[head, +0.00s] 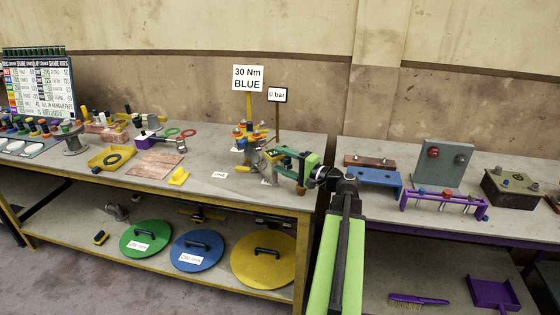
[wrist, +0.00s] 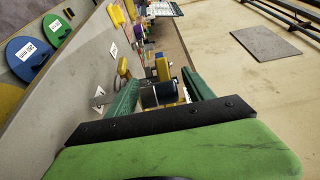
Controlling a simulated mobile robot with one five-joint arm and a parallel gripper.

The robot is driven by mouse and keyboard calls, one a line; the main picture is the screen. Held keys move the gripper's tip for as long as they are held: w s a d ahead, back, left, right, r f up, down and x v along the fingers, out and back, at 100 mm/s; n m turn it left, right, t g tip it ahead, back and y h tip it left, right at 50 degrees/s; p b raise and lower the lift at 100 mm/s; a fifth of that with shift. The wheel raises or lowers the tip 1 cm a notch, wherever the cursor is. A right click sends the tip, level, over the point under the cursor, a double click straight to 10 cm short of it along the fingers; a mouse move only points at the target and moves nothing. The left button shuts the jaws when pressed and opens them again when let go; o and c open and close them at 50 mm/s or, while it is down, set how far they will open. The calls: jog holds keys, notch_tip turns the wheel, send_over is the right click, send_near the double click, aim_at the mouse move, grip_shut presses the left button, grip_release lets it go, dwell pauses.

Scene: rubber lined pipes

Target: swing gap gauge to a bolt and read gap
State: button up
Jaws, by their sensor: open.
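My gripper (head: 277,162) is open at the right end of the left bench, beside a small pipe assembly (head: 243,140) with yellow parts. In the wrist view my two green fingers (wrist: 160,92) stand apart, with a dark cylinder (wrist: 158,94) and yellow parts showing in the space between them or just beyond. I cannot tell whether the fingers touch anything. My gripper hides part of the assembly. I cannot pick out the gap gauge or single bolts for sure.
Signs reading "30 Nm BLUE" (head: 248,78) and "0 bar" (head: 277,95) stand over the assembly. A yellow tray (head: 97,163) and a brown sheet (head: 155,164) lie to the left. A purple-framed fixture (head: 440,203) stands on the right bench. Coloured discs (head: 265,259) lie on the shelf below.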

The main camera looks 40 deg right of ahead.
jog(key=shift+w+a, duration=0.1)
jog(key=shift+w, duration=0.35)
grip_shut()
dwell(0.3)
